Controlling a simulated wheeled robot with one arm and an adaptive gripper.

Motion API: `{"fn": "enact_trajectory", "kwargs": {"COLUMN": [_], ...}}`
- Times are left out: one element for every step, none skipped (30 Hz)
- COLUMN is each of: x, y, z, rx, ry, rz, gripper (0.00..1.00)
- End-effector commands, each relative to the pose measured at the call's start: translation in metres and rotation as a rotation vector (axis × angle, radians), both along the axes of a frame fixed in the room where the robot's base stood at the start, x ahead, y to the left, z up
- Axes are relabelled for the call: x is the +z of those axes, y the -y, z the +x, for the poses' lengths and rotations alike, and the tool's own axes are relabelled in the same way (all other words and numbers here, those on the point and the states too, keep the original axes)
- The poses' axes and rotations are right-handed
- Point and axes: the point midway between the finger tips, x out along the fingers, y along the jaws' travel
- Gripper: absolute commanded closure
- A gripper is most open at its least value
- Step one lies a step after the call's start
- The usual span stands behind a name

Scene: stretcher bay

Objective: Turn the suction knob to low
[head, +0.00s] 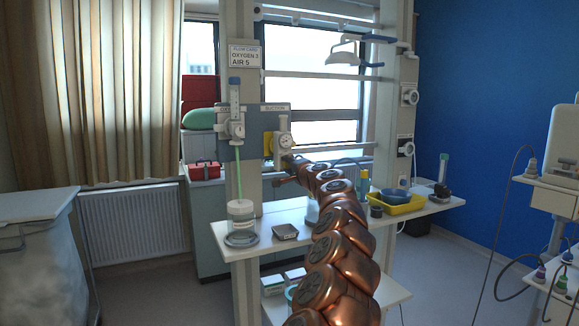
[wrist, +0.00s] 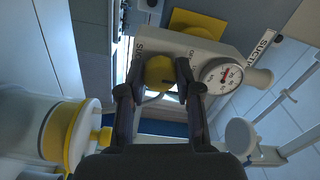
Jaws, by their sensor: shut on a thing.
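The suction knob (wrist: 159,72) is a round yellow knob with a dark mark, on the grey suction unit (wrist: 190,46) in the wrist view. My gripper (wrist: 156,76) is shut on the knob, one dark finger on each side. Lettering near the knob is partly hidden, so I cannot tell its setting. A round white gauge (wrist: 222,76) with a red needle sits just right of the knob. In the head view the suction unit's gauge (head: 284,141) shows on the wall rail, and my arm reaches up to just below it, hiding the knob.
Left of the suction unit is a flowmeter (head: 235,97) with a green tube down to a clear jar (head: 240,211) on the shelf (head: 265,222). A yellow tray (head: 400,207) stands right of my arm. A cart (head: 35,205) is at far left.

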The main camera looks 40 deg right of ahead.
Motion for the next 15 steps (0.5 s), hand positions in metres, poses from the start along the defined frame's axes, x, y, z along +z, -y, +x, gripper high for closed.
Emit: {"fn": "enact_trajectory", "kwargs": {"x": [0.0010, 0.0010, 0.0010, 0.0009, 0.0009, 0.0007, 0.0006, 0.0006, 0.0005, 0.0005, 0.0004, 0.0004, 0.0002, 0.0003, 0.0003], "y": [0.0011, 0.0011, 0.0011, 0.0010, 0.0009, 0.0006, 0.0004, 0.0004, 0.0002, 0.0001, 0.0001, 0.0001, 0.0000, -0.0002, -0.0002], "z": [-0.0009, -0.0009, -0.0009, -0.0009, -0.0008, -0.0005, -0.0005, -0.0003, -0.0003, -0.0002, -0.0001, -0.0001, 0.0000, 0.0001, 0.0001], "rx": [-0.003, -0.003, -0.003, -0.003, -0.002, -0.002, -0.002, -0.001, -0.001, -0.001, -0.001, -0.001, 0.000, 0.000, 0.000], "ry": [0.002, 0.002, 0.002, 0.002, 0.001, 0.001, 0.001, 0.001, 0.001, 0.000, 0.000, 0.000, 0.000, 0.000, 0.000], "rz": [-0.001, -0.001, -0.001, -0.001, 0.000, 0.000, -0.001, -0.001, -0.001, -0.001, -0.001, -0.001, -0.001, -0.001, -0.001], "gripper": [1.00, 1.00, 0.62, 0.59, 0.56, 0.52, 0.49, 0.46, 0.42, 0.41, 0.41, 0.41, 0.41, 0.41, 0.41]}}
